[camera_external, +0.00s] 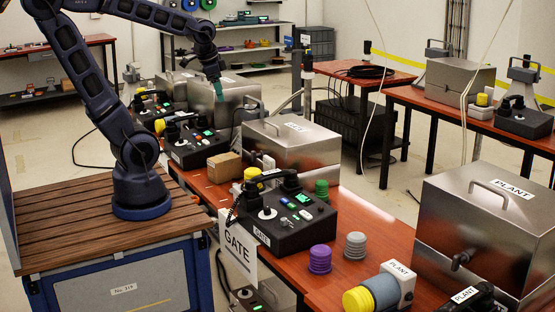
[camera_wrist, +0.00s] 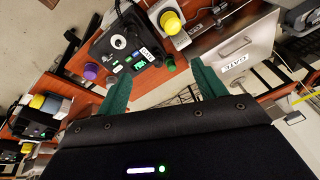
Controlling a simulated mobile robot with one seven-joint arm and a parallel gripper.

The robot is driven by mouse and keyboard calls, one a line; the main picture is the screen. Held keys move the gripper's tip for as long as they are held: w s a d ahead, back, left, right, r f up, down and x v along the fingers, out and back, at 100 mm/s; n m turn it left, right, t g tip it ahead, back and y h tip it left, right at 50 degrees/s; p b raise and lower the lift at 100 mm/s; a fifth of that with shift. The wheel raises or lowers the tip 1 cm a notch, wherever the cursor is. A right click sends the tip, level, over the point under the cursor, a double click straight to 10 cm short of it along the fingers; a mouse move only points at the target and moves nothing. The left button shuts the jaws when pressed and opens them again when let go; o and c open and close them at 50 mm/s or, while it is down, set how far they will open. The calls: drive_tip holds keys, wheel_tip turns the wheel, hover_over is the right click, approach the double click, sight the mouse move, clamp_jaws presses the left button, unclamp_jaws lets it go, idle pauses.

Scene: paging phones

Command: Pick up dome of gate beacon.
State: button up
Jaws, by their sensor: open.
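The gate beacon's dome appears to be the yellow ribbed cap (camera_external: 251,174) beside the GATE console; in the wrist view a yellow dome (camera_wrist: 171,22) sits on a pale base by the GATE case. In the outside view the console partly hides its lower part. My gripper (camera_external: 219,91) is high above the bench, behind and left of this dome and well apart from it. In the wrist view my gripper (camera_wrist: 161,68) has its two green fingers spread with nothing held between them. The dome lies beyond the fingertips, near the top edge.
The black GATE console (camera_external: 284,216) stands close to the dome, with a steel case (camera_external: 290,146) behind it. Green (camera_external: 321,190), purple (camera_external: 320,259) and grey (camera_external: 355,245) ribbed caps stand nearby. A cardboard box (camera_external: 222,166) is to the left. The PLANT case (camera_external: 485,230) is at right.

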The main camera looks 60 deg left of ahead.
drive_tip(key=w+a+f+m+g, duration=0.2)
drive_tip(key=w+a+f+m, duration=0.1)
drive_tip(key=w+f+m, duration=0.6)
drive_tip(key=m+g, duration=0.2)
drive_tip(key=m, duration=0.5)
hover_over(253, 170)
wheel_tip(253, 170, down, 14)
drive_tip(key=shift+a+f+h, duration=0.15)
drive_tip(key=shift+f, duration=0.35)
drive_tip(key=shift+a+f+h, duration=0.15)
drive_tip(key=shift+f, duration=2.7)
drive_tip(key=shift+d+f, duration=0.15)
drive_tip(key=shift+f, duration=0.8)
drive_tip(key=shift+d+f, duration=0.15)
drive_tip(key=shift+f, duration=1.5)
drive_tip(key=shift+c, duration=0.4)
drive_tip(key=c, duration=0.7)
